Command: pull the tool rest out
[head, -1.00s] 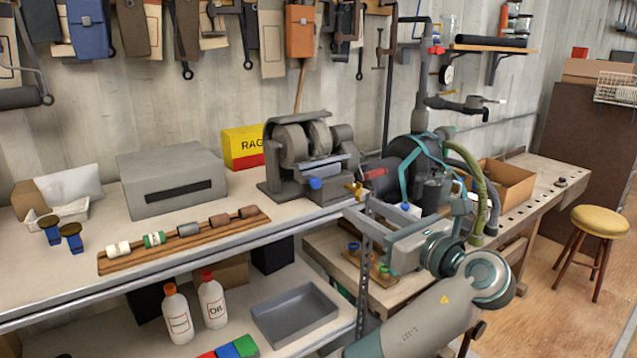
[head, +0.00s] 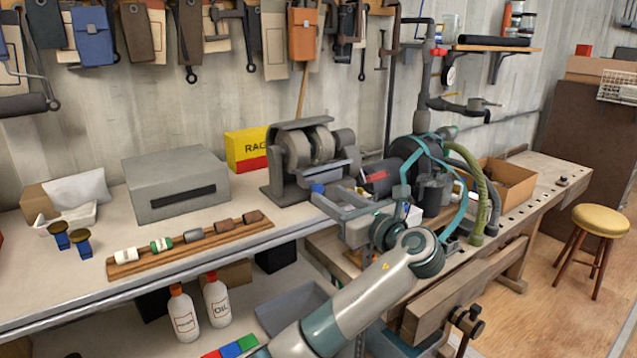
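The tool rest (head: 331,168) is a grey ledge on the front of the dark bench grinder (head: 308,146), below its wheels. A blue knob (head: 318,188) sits at its lower front. Nothing shows gripped between the fingers. My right gripper is not in view.
A grey box (head: 176,186) and a wooden rack of rollers (head: 186,247) stand left on the bench. A dark machine with teal straps and hoses (head: 425,165) stands close to the right of my gripper.

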